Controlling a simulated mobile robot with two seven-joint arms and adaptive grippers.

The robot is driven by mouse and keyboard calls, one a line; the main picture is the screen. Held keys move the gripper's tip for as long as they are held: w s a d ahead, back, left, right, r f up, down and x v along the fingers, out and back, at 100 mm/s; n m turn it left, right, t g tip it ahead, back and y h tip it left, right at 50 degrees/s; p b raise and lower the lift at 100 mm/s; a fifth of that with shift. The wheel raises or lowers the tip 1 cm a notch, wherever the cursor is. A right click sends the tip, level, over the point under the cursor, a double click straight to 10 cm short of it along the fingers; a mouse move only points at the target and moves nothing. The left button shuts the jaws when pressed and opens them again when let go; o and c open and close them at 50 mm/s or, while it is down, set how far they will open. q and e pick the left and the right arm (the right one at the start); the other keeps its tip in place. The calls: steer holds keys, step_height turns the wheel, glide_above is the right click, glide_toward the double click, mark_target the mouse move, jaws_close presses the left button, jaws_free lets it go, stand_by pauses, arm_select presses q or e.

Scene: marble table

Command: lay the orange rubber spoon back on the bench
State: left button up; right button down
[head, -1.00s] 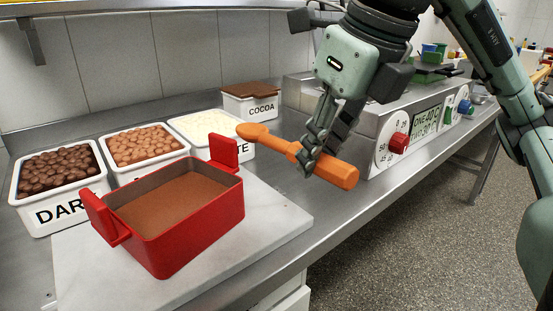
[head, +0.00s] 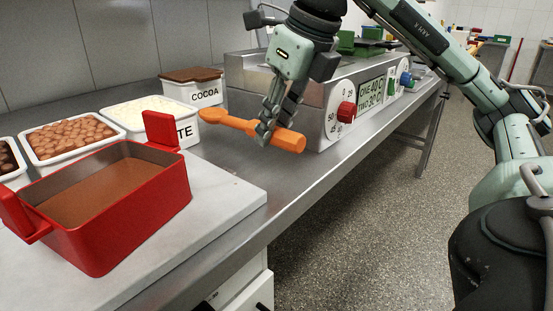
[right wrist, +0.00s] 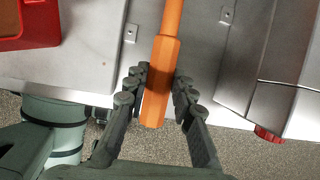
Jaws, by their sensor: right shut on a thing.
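The orange rubber spoon (head: 242,126) is held by its handle in my right gripper (head: 264,138), which is shut on it. Its bowl points left and its handle end points right. In the head view it appears at or just above the steel bench (head: 240,175), between the marble slab and the machine; I cannot tell whether it touches. In the right wrist view the spoon's handle (right wrist: 161,80) lies between the two fingers (right wrist: 158,98), with bench metal behind it. My left gripper is not in view.
A red pan (head: 120,225) of brown chocolate stands on the marble slab (head: 225,200). White tubs (head: 150,122) and the cocoa tub (head: 193,88) stand behind. A steel machine with a red knob (head: 346,111) is right of the spoon. The bench's front edge is close.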

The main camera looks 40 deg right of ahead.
mark_target(272, 163)
steer(key=shift+w+d+f, duration=0.4)
steer(key=shift+d+f, duration=0.05)
steer(key=shift+d, duration=0.15)
steer(key=shift+w+d+f, duration=0.35)
steer(key=shift+d+f, duration=0.1)
steer(key=shift+d, duration=0.1)
step_height(272, 163, down, 4)
steer(key=shift+r+b, duration=0.25)
steer(key=shift+b, duration=0.45)
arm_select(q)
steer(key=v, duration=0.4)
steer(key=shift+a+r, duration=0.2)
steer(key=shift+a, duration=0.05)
arm_select(e)
steer(key=shift+f, duration=0.2)
steer(key=c, duration=1.3)
jaws_free()
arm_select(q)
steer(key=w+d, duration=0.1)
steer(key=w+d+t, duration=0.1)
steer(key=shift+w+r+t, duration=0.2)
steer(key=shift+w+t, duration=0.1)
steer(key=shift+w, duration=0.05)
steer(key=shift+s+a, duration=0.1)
